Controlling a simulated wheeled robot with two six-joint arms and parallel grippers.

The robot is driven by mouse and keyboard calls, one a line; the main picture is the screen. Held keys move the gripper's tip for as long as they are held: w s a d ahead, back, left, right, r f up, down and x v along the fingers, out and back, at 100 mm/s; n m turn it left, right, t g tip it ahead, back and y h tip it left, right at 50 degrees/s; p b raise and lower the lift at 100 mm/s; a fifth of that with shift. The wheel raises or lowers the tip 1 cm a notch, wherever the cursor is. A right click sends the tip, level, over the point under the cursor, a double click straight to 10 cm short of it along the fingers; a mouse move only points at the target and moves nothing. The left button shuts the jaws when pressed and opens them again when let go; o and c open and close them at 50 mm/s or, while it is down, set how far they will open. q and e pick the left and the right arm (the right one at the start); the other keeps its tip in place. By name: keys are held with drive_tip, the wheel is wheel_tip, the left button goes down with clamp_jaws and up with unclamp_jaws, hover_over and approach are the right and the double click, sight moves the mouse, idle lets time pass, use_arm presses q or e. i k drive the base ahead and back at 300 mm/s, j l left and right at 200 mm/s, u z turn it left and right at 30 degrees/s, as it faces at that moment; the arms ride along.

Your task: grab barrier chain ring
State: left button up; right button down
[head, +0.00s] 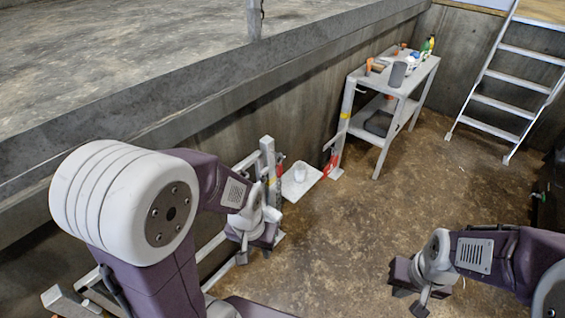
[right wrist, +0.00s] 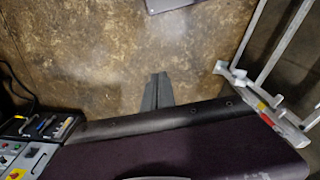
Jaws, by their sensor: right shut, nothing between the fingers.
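I cannot clearly make out the barrier chain ring in either view. A light-grey post (head: 268,158) with red and yellow markings stands by the wall, just beyond my left gripper. A red piece (head: 329,160) shows by the near leg of the grey table. My left gripper (head: 241,258) points down low beside the grey frame; its jaws are too small to read. My right gripper (head: 420,307) hangs low over the floor at the lower right. In the right wrist view its fingers (right wrist: 157,92) are together and empty.
The grey table (head: 397,83) holds bottles and pots. A white tray (head: 302,183) with a cup sits near the post. A ladder (head: 497,101) leans at the back right. The right wrist view shows a metal frame (right wrist: 272,62) and a control panel (right wrist: 27,159). The middle floor is clear.

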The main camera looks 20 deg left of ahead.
sight(279, 165)
drive_tip(key=i+u, duration=0.55)
drive_tip(key=u, duration=0.3)
drive_tip(key=i+l+u, duration=0.15)
drive_tip(key=i+u, duration=0.25)
drive_tip(key=i+l+u, duration=0.1)
drive_tip(key=l+u, duration=0.15)
drive_tip(key=u, duration=0.2)
drive_tip(key=i+l+u, duration=0.2)
drive_tip(key=u, duration=0.2)
drive_tip(key=l, duration=0.1)
